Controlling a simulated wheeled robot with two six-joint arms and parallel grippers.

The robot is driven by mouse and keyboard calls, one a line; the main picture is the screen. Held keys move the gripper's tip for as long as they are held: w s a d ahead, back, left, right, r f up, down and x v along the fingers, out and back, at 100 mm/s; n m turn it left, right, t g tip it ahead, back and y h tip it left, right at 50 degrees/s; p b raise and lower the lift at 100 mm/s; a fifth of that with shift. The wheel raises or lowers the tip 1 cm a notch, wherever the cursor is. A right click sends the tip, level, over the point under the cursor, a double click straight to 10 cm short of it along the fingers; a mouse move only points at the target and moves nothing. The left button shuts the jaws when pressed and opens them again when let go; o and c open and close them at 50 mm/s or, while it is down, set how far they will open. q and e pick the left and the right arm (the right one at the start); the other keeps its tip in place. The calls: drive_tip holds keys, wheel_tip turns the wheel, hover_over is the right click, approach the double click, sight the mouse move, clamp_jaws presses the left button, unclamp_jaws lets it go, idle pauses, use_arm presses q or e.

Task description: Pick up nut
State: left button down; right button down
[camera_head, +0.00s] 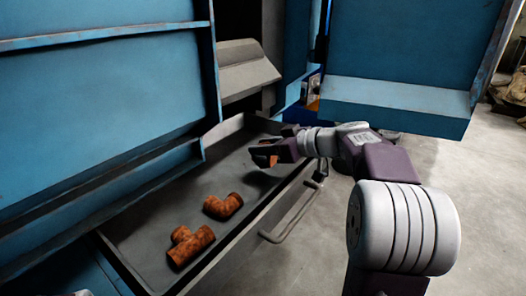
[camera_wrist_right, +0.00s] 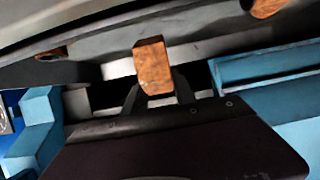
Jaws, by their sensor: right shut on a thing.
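My right gripper (camera_head: 266,151) is over the far end of the grey tray (camera_head: 140,217). It is shut on a rusty orange-brown piece, the nut (camera_wrist_right: 152,62), which stands out between the two dark fingers in the right wrist view. In the head view only a small part of the nut (camera_head: 270,162) shows beside the fingers. It appears held above the tray floor, with a dark shadow below. My left gripper is not in view.
A rusty pipe elbow (camera_head: 222,206) and a rusty tee-shaped pipe piece (camera_head: 189,246) lie in the tray. The tray has raised rims and a bar handle (camera_head: 292,218) on its right side. Blue machine panels (camera_head: 95,110) stand left and behind. Open floor lies right.

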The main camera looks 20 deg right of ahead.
drive_tip(key=w+d+r+p, duration=0.6)
drive_tip(key=w+d+p, duration=0.1)
drive_tip(key=w+d, duration=0.1)
drive_tip(key=shift+d+r, duration=0.15)
drive_tip(key=shift+r, duration=0.1)
